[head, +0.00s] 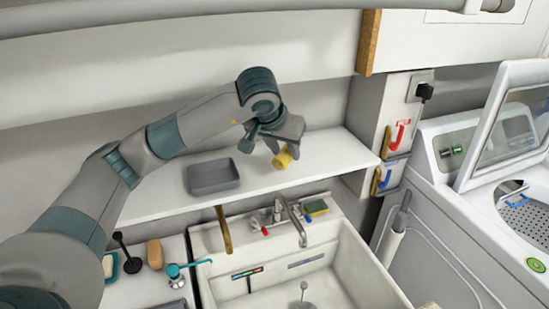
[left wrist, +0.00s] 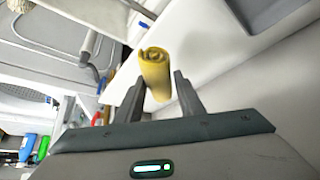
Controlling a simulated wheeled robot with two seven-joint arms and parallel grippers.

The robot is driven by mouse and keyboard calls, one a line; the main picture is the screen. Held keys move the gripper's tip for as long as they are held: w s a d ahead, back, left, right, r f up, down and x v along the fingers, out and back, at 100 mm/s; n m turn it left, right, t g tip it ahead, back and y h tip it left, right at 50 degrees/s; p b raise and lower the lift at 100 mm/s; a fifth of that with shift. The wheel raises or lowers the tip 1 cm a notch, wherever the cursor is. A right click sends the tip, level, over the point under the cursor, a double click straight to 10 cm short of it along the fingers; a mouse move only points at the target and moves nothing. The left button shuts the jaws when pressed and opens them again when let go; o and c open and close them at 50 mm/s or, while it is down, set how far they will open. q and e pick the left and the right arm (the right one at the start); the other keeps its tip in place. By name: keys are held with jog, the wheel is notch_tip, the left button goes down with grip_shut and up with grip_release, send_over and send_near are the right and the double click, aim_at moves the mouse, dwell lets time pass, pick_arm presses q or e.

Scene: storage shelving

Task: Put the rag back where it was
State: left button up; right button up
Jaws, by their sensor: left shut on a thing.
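The rag is a yellow rolled cloth (head: 283,158) at the tip of my left gripper (head: 272,146) in the head view. It is over the white shelf (head: 335,150) above the sink; I cannot tell whether it touches the shelf. In the left wrist view the rolled rag (left wrist: 155,73) sits between the two dark fingers of the left gripper (left wrist: 161,88), its spiral end showing. The left gripper is shut on it. My right gripper is not in view.
A grey tray (head: 213,177) is on the shelf, left of the rag. A washing machine (head: 470,200) stands at right. The shelf right of the rag is clear.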

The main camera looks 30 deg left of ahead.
aim_at(275, 175)
pick_arm(q)
jog(key=a+f, duration=0.1)
jog(key=a, duration=0.2)
jog(key=shift+w+a+f+p, duration=0.1)
jog(key=shift+w+f+p, duration=0.05)
jog(key=shift+f+p, duration=0.25)
jog(key=shift+f, duration=0.1)
jog(key=shift+f+p, duration=1.15)
jog(key=shift+f, duration=0.8)
